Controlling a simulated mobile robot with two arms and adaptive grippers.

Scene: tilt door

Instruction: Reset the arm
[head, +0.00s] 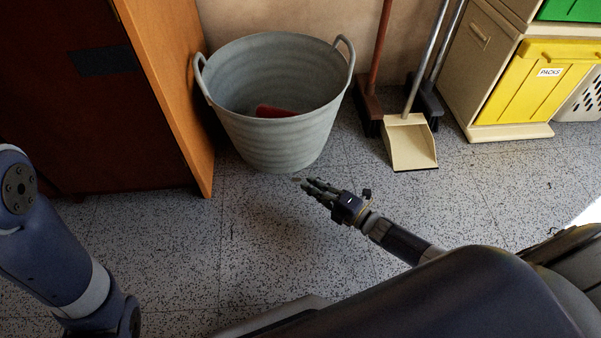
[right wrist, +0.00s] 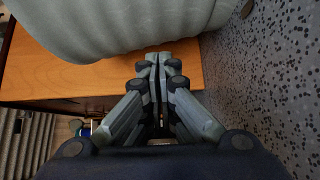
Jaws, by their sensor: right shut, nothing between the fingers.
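My right gripper (head: 302,183) is in the head view, low over the speckled floor just in front of the grey bucket. Its fingers are together and hold nothing. In the right wrist view the shut fingers (right wrist: 158,60) point toward the orange wooden panel (right wrist: 60,75), with the bucket (right wrist: 110,22) across the top. From these views I cannot tell whether the fingertips touch anything. My left arm shows at the left edge of the head view, but its gripper is not in view.
The grey two-handled bucket (head: 275,135) holds a red object (head: 275,111). A wooden cabinet (head: 180,80) stands left of it. A dustpan (head: 409,145) and brushes stand to its right, then a bin with a yellow front (head: 530,85). The floor (head: 255,240) before the bucket is clear.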

